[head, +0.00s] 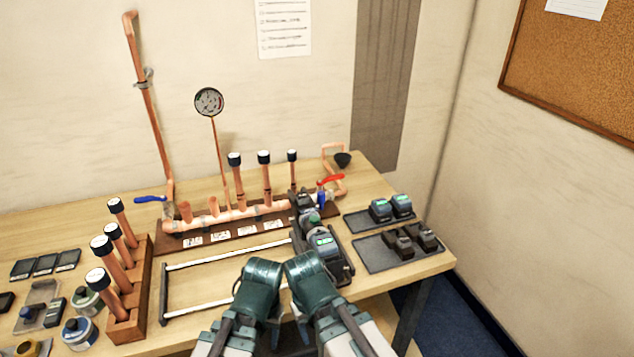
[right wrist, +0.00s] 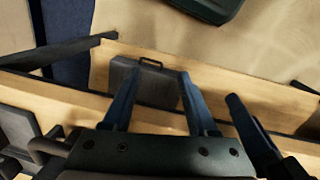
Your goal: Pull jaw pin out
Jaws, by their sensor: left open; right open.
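A dark press tool (head: 322,246) with a green-lit display lies on the table right of the middle in the head view. Its jaw end (head: 303,203) points away toward the copper manifold (head: 228,216). The jaw pin is too small to tell apart there. My left gripper (head: 289,335) shows in part low in the head view, between my two forearms; it is open, near side of the table and apart from the tool. In the right wrist view my right gripper (right wrist: 158,102) is open, its two blue fingers spread with nothing between them.
Dark trays (head: 368,257) with black jaw-like pieces lie at the right. A wooden rack (head: 140,325) with capped copper pipes stands left, beside a white-barred frame (head: 164,295). A grey case (right wrist: 145,80) with a handle shows beyond my right fingers. A gauge (head: 209,101) rises behind.

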